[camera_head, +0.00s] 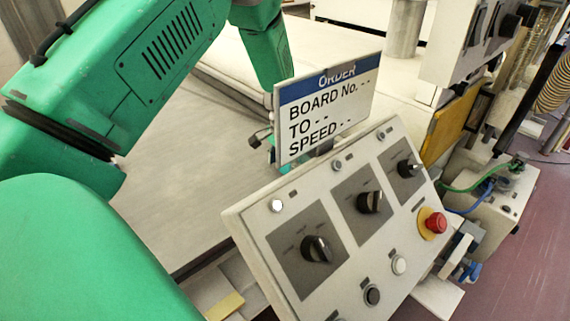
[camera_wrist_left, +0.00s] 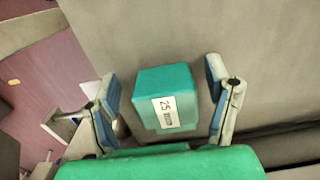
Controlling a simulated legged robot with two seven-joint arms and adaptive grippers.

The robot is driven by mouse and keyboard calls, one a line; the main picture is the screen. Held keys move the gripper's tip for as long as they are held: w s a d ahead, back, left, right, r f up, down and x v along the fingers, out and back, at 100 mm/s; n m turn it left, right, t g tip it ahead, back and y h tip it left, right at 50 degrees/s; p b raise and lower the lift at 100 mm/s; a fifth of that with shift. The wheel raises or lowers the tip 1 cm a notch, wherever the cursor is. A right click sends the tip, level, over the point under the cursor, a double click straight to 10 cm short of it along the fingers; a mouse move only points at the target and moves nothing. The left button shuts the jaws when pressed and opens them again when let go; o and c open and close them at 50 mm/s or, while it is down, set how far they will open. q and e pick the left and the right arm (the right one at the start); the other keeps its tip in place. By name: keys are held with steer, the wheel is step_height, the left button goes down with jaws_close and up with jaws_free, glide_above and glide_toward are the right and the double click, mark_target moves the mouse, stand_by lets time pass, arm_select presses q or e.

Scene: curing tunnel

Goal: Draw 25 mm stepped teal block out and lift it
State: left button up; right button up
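The teal block (camera_wrist_left: 164,88) shows in the left wrist view with a white label reading 25 mm. My left gripper (camera_wrist_left: 163,95) is open, with one blue-padded finger on each side of the block. A gap shows between each finger and the block, so neither appears to touch it. In the head view my green left arm (camera_head: 165,50) reaches over the grey surface, and its gripper end is mostly hidden behind the order sign. Only a dark finger part and a bit of teal show beside the sign. My right gripper is not in view.
The order sign (camera_head: 327,108) stands above a tilted control panel (camera_head: 340,225) with several knobs and a red button (camera_head: 436,222). The grey surface (camera_head: 185,150) is bare to the left of the sign. Machinery and hoses stand at the right.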

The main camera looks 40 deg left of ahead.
arm_select(q)
steer(key=shift+w+a+r, duration=0.1)
steer(key=shift+w+r, duration=0.05)
steer(key=shift+r, duration=0.2)
step_height(320, 180, up, 11)
steer(key=shift+r, duration=0.15)
stand_by(0.8)
